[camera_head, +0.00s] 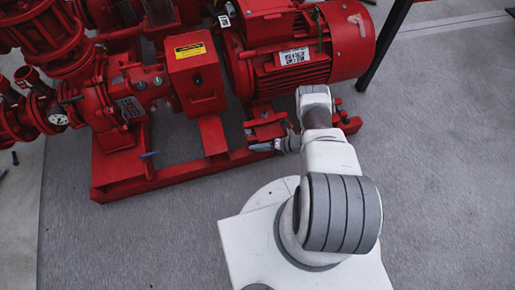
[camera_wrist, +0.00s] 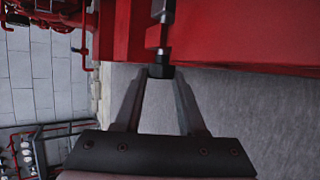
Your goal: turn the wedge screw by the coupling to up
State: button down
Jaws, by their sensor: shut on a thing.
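The wedge screw (camera_wrist: 160,71) shows in the wrist view as a dark block-like head below a short dark shank, in line with a red bracket on the red base frame. My gripper (camera_wrist: 160,77) is shut on this head, with one finger on each side. In the head view my gripper (camera_head: 262,146) is small and grey at the frame's near edge, below the motor, and the screw cannot be made out there. The coupling is not seen; a red box-shaped cover (camera_head: 197,80) with a yellow label stands between pump and motor.
The red motor (camera_head: 300,55) stands right of the cover on the red base frame (camera_head: 150,178). A blue-handled valve (camera_head: 150,154) sticks out at the pump's front. A dark post (camera_head: 385,48) stands behind right.

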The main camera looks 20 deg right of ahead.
jog(key=shift+y, duration=0.3)
dwell(0.4)
jog(key=shift+c, duration=2.4)
grip_release()
jog(key=shift+d, duration=0.1)
jog(key=p+v, duration=0.4)
jog(key=v, duration=1.3)
jog(key=shift+s+r, duration=0.1)
